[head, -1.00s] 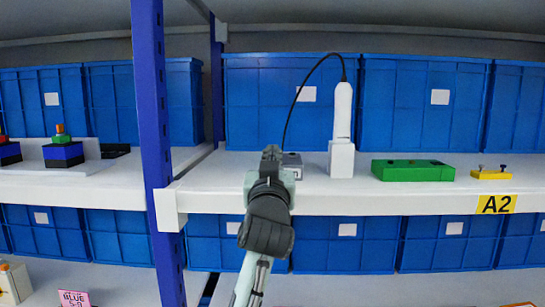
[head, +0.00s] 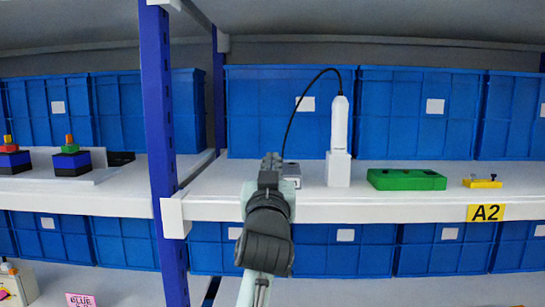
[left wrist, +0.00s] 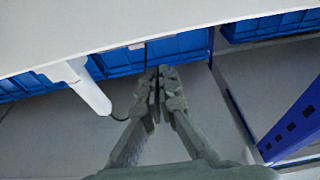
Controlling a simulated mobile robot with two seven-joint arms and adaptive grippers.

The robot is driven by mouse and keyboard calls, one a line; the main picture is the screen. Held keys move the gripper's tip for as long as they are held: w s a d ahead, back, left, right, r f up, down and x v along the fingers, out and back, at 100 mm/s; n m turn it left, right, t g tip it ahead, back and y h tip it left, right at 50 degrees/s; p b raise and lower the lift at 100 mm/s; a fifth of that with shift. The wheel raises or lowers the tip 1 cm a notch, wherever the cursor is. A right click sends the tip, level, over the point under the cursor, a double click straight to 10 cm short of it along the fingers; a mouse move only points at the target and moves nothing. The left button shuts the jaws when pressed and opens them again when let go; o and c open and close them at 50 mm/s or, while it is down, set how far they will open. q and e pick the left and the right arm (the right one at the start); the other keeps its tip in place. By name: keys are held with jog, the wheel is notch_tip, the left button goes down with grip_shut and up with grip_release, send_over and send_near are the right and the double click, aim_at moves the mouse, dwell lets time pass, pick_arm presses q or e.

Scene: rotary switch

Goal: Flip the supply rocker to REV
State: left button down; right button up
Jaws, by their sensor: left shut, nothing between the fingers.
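A small grey box (head: 292,173) stands on the white shelf, partly hidden behind my left gripper; no rocker or markings on it can be made out. A black cable runs from behind the gripper up to a white upright device (head: 339,125) on a white block. My left gripper (head: 271,160) is shut and empty, in front of and slightly left of the grey box in the picture. The left wrist view shows the shut fingertips (left wrist: 158,76) and the white device (left wrist: 85,85); the grey box cannot be made out there. My right gripper is not in view.
A green block (head: 406,179) and a yellow piece with two pegs (head: 482,183) stand to the right on the shelf. Blue bins (head: 420,110) line the back. A blue rack post (head: 158,120) rises left of my arm. The shelf's front edge carries an A2 label (head: 486,212).

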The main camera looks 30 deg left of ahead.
pick_arm(q)
jog(key=v, duration=0.2)
jog(key=f+b+v, duration=0.1)
jog(key=v, duration=0.1)
jog(key=shift+s+d+f, duration=0.15)
jog(key=shift+s+d, duration=0.05)
jog(key=shift+s, duration=0.2)
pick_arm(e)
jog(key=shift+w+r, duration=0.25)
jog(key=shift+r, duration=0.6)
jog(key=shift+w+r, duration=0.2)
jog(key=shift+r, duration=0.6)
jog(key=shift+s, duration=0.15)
